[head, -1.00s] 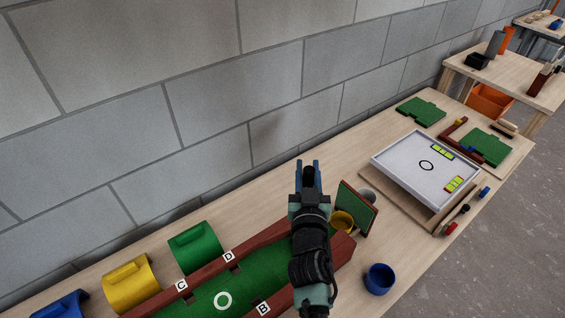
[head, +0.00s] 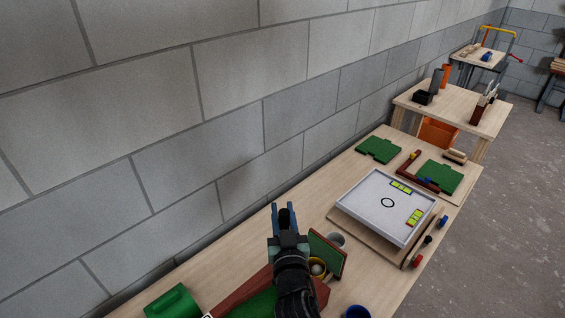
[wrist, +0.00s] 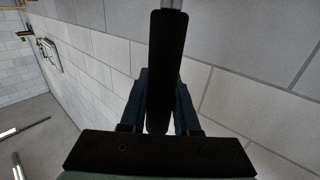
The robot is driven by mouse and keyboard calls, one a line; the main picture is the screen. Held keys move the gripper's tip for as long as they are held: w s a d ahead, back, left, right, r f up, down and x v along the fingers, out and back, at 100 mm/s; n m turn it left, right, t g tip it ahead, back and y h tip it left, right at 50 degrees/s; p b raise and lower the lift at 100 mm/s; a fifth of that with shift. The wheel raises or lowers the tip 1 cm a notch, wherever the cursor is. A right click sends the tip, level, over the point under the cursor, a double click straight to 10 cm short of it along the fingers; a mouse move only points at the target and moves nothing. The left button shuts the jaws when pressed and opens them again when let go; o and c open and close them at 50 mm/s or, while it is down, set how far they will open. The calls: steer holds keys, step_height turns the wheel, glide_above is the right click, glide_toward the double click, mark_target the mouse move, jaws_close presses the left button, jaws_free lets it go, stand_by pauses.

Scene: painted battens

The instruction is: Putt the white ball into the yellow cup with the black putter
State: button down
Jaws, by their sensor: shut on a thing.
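The yellow cup (head: 324,277) stands at the far end of the green putting lane (head: 253,304), in front of an upright green board (head: 327,252). A pale round thing that looks like the white ball (head: 317,268) shows inside the cup's rim. My gripper (head: 286,215) is raised near this end of the lane, left of the cup. It is shut on the black putter's grip (wrist: 166,65), which stands between the fingers in the wrist view; a bit of grey shaft (wrist: 172,4) shows at the top edge. The putter's head is not visible.
A white tray (head: 365,211) on a wooden board lies to the right, with green plates (head: 379,150) beyond. A blue cup (head: 357,312) and a green holder (head: 172,302) sit at the bottom edge. The block wall runs along the table's left side.

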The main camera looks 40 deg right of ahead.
step_height(320, 180, up, 8)
steer(key=p, duration=0.7)
